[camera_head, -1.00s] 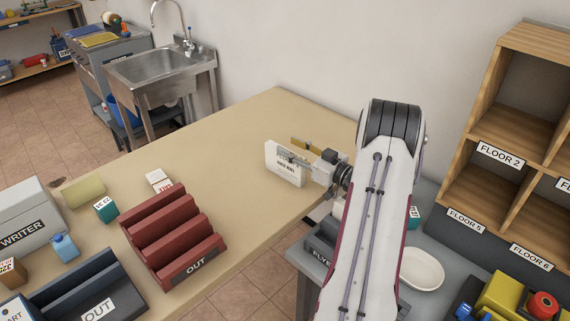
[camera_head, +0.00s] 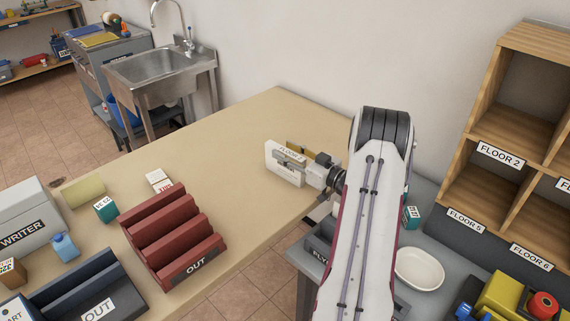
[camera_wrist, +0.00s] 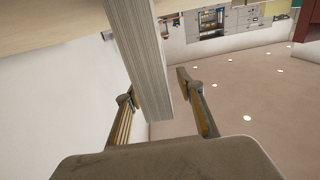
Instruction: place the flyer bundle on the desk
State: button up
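The flyer bundle (camera_head: 269,164) is a thick white block with a printed label, upright at the right part of the tan desk (camera_head: 235,130). Whether its base rests on the desk is hard to tell. My gripper (camera_head: 294,158) reaches it from the right, one finger in front of the label side and one behind. In the wrist view the bundle (camera_wrist: 138,45) shows its layered page edge between my two fingers (camera_wrist: 163,105). A clear gap shows between it and the right finger; the left finger is close to it, contact unclear.
A red OUT rack (camera_head: 172,235), small boxes (camera_head: 158,180) and a dark OUT tray (camera_head: 85,290) occupy the desk's left front. Open desk lies left of the bundle. A grey side table with a white dish (camera_head: 419,268) and wooden pigeonholes (camera_head: 510,130) stand right.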

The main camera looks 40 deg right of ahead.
aim_at(280, 147)
jog(key=shift+w+a, duration=0.1)
jog(key=shift+w, duration=1.45)
grip_shut()
